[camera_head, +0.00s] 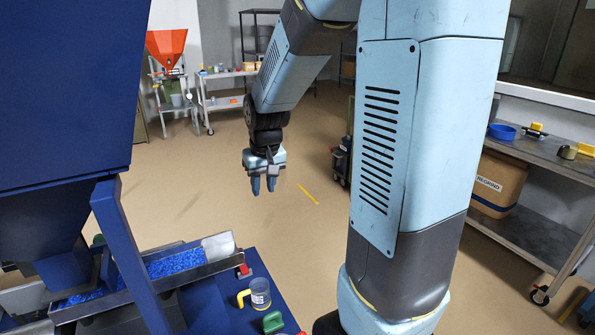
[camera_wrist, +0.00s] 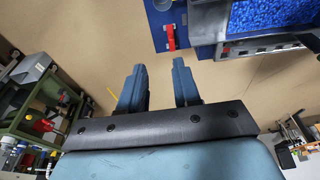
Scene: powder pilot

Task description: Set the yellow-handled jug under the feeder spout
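The clear jug with a yellow handle (camera_head: 260,293) stands upright on a blue surface at the lower middle of the head view, its handle to the left. The feeder trough (camera_head: 205,268) holds blue pellets, and its grey spout end (camera_head: 218,246) is left of and behind the jug. The trough also shows at the top right of the wrist view (camera_wrist: 262,46). My gripper (camera_head: 263,190) hangs in the air beyond the feeder, fingers down, apart from the jug. In the wrist view its two fingers (camera_wrist: 160,82) are parted with nothing between them.
A red latch (camera_head: 244,271) sits beside the trough end. A green item (camera_head: 272,322) is close in front of the jug. A blue hopper (camera_head: 65,90) fills the left. A shelf with a regrind box (camera_head: 498,183) stands right. Open floor lies around my gripper.

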